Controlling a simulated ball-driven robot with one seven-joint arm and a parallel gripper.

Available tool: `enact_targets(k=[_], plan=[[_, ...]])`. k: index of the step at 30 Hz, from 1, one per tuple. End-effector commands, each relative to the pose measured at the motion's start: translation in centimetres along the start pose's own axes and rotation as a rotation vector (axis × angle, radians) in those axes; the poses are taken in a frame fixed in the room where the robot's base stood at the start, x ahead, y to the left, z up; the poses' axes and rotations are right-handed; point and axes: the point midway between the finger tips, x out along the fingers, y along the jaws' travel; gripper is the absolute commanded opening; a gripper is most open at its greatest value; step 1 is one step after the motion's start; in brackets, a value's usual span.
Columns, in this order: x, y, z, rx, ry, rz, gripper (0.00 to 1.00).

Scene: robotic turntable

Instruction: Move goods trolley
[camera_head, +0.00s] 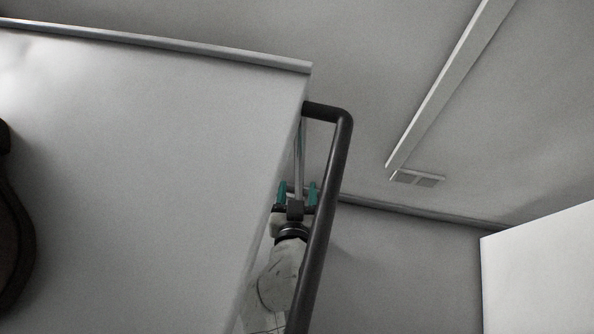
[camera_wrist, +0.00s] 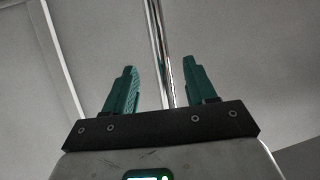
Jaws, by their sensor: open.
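A dark bent tube (camera_head: 329,185), which looks like the goods trolley's handle, runs along the right edge of a large pale grey panel (camera_head: 150,150) in the head view. Whether the panel belongs to the trolley I cannot tell. My gripper (camera_head: 298,186) with teal fingers shows between the panel edge and the tube. It is open. A thin shiny metal pole (camera_head: 299,150) lines up with the gap between the fingers. In the wrist view the pole (camera_wrist: 157,40) shows between my open fingers (camera_wrist: 160,66); neither finger visibly touches it. The trolley's lower part and wheels are not in view.
A dark rounded object (camera_head: 14,235) is cut off at the left edge. A white box-like surface (camera_head: 545,270) stands at the lower right. A long pale strip (camera_head: 445,90) and a small vent-like plate (camera_head: 418,179) are on the grey surface above. Floor space is not visible.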

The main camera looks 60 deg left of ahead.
Motion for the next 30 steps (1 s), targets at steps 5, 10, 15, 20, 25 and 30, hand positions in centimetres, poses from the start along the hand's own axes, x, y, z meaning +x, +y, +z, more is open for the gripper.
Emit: enact_targets(k=[5, 10, 15, 20, 25, 30], plan=[[3.2, -0.2, 0.0, 0.002, 0.002, -0.002, 0.56], [6.1, -0.2, 0.0, 0.004, 0.000, -0.002, 0.56], [8.1, -0.1, 0.1, 0.003, 0.000, 0.000, 0.56], [9.1, -0.1, 0.1, 0.001, -0.001, 0.000, 0.56], [9.3, 0.0, 0.1, 0.001, -0.001, -0.001, 0.56], [9.3, 0.0, 0.0, 0.001, -0.001, 0.000, 0.56]])
